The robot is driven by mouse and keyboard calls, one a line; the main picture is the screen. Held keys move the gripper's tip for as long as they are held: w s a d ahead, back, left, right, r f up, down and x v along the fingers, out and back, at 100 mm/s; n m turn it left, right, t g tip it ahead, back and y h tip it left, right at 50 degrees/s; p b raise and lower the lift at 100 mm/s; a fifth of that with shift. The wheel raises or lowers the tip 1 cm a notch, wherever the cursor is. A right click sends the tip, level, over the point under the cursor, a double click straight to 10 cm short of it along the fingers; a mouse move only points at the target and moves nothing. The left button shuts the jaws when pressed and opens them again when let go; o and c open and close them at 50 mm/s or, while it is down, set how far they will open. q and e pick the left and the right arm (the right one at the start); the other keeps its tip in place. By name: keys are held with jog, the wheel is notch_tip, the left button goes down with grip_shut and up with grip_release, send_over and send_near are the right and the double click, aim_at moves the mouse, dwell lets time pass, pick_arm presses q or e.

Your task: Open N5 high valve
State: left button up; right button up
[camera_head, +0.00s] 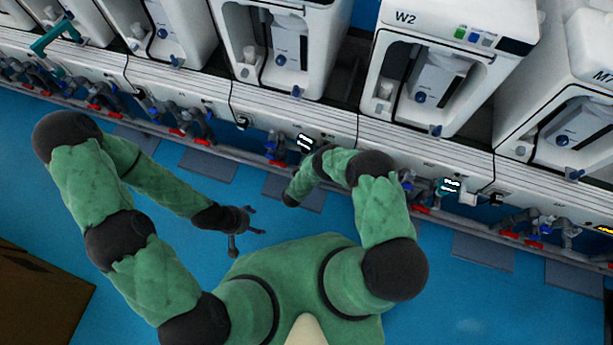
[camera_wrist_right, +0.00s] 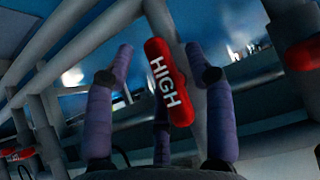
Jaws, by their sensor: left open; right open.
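A red valve handle (camera_wrist_right: 168,82) with the white word HIGH stands near the middle of the right wrist view, tilted slightly. My right gripper (camera_wrist_right: 165,80) is open, with purple-wrapped fingers to the left and right of the handle and a third below it. I cannot tell whether any finger touches the handle. No N5 label is readable. In the head view the right gripper is hidden by its own arm near the bench front. My left gripper (camera_head: 245,230) is open and empty above the blue floor, away from the bench.
Grey pipes (camera_wrist_right: 75,45) run beside the handle, and another red handle (camera_wrist_right: 303,52) is at the right edge. A long white bench front (camera_head: 280,125) carries several red-handled valves below white machines (camera_head: 440,65). A brown box (camera_head: 40,295) lies at lower left.

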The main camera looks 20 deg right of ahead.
jog(key=v, duration=1.2)
dwell(0.5)
notch_tip(320, 180, up, 10)
jog(key=s+n+g+y+p, duration=0.2)
jog(key=g+y+p, duration=0.1)
jog(key=y, duration=0.3)
jog(key=s+r+n+g+y+p, duration=0.2)
jog(key=s+r+g+y, duration=0.1)
jog(key=s+r, duration=1)
jog(key=shift+r+g+p, duration=0.35)
jog(key=shift+g, duration=0.15)
